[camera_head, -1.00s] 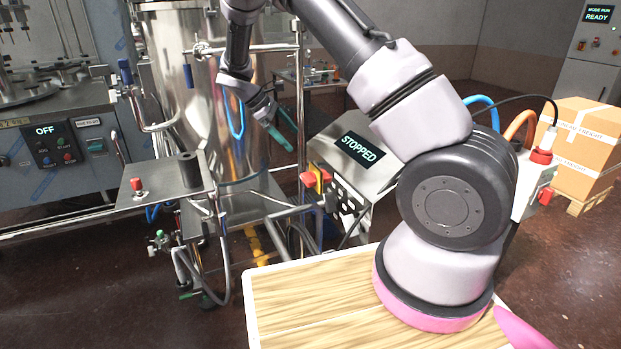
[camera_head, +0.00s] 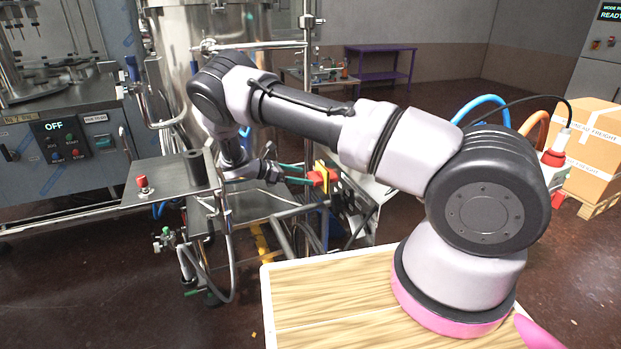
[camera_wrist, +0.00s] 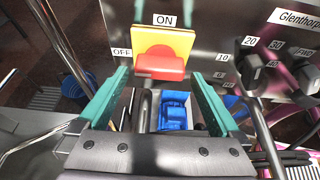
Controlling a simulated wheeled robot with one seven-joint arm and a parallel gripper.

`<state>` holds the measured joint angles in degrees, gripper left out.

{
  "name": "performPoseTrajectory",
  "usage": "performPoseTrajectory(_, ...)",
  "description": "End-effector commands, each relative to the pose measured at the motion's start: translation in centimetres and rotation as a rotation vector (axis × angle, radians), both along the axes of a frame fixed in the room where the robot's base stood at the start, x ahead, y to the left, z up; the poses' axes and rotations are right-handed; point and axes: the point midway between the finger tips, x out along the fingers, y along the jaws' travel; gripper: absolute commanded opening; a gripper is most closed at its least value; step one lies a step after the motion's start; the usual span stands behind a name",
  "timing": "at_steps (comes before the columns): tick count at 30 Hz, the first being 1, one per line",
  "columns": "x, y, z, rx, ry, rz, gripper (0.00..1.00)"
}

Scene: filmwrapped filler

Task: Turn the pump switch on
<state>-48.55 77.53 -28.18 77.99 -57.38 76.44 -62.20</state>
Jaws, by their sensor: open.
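The pump switch is a red rotary knob (camera_wrist: 160,64) on a yellow square plate (camera_wrist: 163,42), with ON above it and OFF to its left in the wrist view. Its red bar lies level, in line with the OFF side. In the head view the knob (camera_head: 317,178) shows at the left edge of the steel control box. My gripper (camera_head: 302,174) is open, its teal fingers pointing at the switch. In the wrist view the fingers of my gripper (camera_wrist: 158,74) stand either side of the knob. Whether they touch it I cannot tell.
Black dials (camera_wrist: 252,67) sit right of the switch. A steel stand with a red button (camera_head: 142,184) is left of my wrist, before the steel tank (camera_head: 176,70). A machine panel reading OFF (camera_head: 54,126) is at the left. Boxes (camera_head: 592,150) stand at the right.

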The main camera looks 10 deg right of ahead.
Motion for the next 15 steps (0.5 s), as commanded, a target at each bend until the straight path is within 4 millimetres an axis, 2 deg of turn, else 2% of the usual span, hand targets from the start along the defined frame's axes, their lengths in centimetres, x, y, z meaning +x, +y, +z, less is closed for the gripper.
performPoseTrajectory(1, 0.1, -0.9, -0.3, -0.001, 0.002, -0.003, 1.00)
performPoseTrajectory(6, 0.5, -2.8, -1.1, 0.001, 0.001, -0.002, 1.00)
performPoseTrajectory(15, 0.7, -3.6, -1.5, 0.002, 0.000, -0.001, 1.00)
